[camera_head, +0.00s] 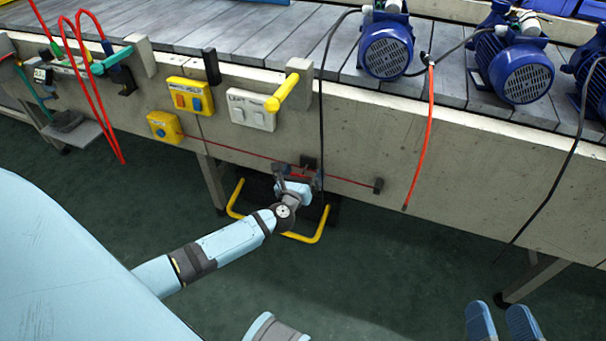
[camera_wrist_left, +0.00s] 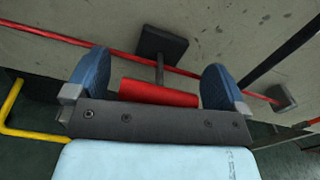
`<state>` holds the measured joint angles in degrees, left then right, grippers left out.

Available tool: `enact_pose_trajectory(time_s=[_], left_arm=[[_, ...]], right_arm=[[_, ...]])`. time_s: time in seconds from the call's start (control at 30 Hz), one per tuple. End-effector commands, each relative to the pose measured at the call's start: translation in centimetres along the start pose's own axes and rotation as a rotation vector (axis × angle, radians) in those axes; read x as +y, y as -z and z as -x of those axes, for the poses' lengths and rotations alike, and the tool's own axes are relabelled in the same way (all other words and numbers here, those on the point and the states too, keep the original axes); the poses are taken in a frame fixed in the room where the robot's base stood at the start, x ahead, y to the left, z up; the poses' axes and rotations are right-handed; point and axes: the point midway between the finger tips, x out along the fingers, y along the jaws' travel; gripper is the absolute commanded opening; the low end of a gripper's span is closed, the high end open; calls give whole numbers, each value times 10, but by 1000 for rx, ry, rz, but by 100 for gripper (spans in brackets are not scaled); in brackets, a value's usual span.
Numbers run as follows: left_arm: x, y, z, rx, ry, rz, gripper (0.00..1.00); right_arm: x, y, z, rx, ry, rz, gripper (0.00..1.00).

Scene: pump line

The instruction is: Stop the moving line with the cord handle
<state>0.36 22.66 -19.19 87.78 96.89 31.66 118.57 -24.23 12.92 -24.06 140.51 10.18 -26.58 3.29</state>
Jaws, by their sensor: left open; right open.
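A thin red cord (camera_head: 235,152) runs along the side of the conveyor, and it also shows in the left wrist view (camera_wrist_left: 50,36). The red cylindrical handle (camera_wrist_left: 158,94) lies between the blue fingers of my left gripper (camera_wrist_left: 155,84), close to the palm, with a gap visible at each finger. In the head view my left gripper (camera_head: 296,174) is at the conveyor side and hides the handle. A dark bracket (camera_wrist_left: 161,43) is just behind the handle. My right gripper (camera_head: 503,322) is open and empty at the lower right, away from the cord.
A yellow box (camera_head: 165,127) sits at the cord's left end, below a two-button yellow panel (camera_head: 190,96). A yellow floor-level bar (camera_head: 305,239) is below my left gripper. Blue pumps (camera_head: 387,46) stand on the conveyor (camera_head: 250,32). A black cable (camera_head: 322,110) hangs close by.

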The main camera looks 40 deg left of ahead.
Motion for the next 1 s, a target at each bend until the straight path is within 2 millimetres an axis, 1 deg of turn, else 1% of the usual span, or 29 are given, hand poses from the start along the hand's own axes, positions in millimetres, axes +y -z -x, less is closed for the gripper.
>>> enact_pose_trajectory(time_s=[0.17, 0.2, 0.37, 0.4, 0.43, 0.47, 0.57, 0.8, 1.0], left_arm=[[0, 0, 0, 1, 0, 0, 100], [0, 0, 0, 1, 0, 0, 98], [0, 0, 0, 1, 0, 0, 61], [0, 0, 0, 1, 0, 0, 52], [0, 0, 0, 1, 0, 0, 45], [0, 0, 0, 1, 0, 0, 42], [0, 1, 3, 2, 0, 0, 42], [0, 1, 31, 3, 0, 1, 42], [0, 0, 32, 0, 1, -2, 42]], right_arm=[[0, 2, 0, 3, -1, -1, 61], [0, 2, 0, 4, -1, -2, 61], [0, 3, -1, 8, -2, -5, 61], [0, 3, -1, 9, -2, -6, 61], [-1, 3, -1, 10, -2, -6, 61], [-1, 3, -1, 10, -3, -7, 61], [-1, 4, -1, 12, -3, -8, 61], [-1, 8, -1, 22, -4, -8, 61], [-1, 8, -1, 24, -4, -8, 61]])
